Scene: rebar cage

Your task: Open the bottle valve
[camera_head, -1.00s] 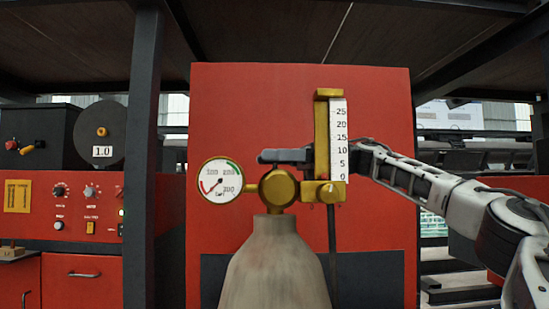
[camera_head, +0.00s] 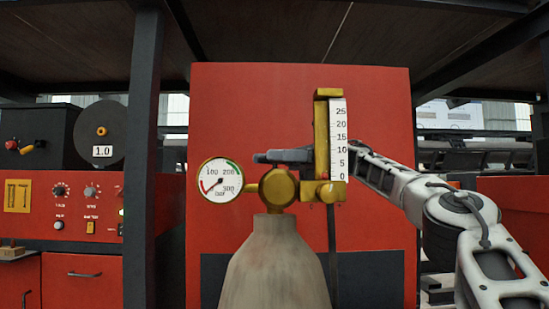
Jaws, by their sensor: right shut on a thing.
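A grey-beige gas bottle (camera_head: 275,265) stands upright in front of a red panel. A brass regulator (camera_head: 278,188) sits at its top, with a round white pressure gauge (camera_head: 220,180) on the left and a flowmeter with a white scale (camera_head: 338,140) on the right. The gauge needle appears to point to the low, lower-left end. My right gripper (camera_head: 268,157) reaches in from the right behind the flowmeter, just above the round brass body. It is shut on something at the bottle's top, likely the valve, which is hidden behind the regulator. My left gripper is out of view.
The red panel (camera_head: 230,100) stands behind the bottle. A dark post (camera_head: 142,150) rises at the left, beside a red control cabinet (camera_head: 75,210) with knobs. A dark hose (camera_head: 332,245) hangs below the flowmeter. Dark beams run overhead.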

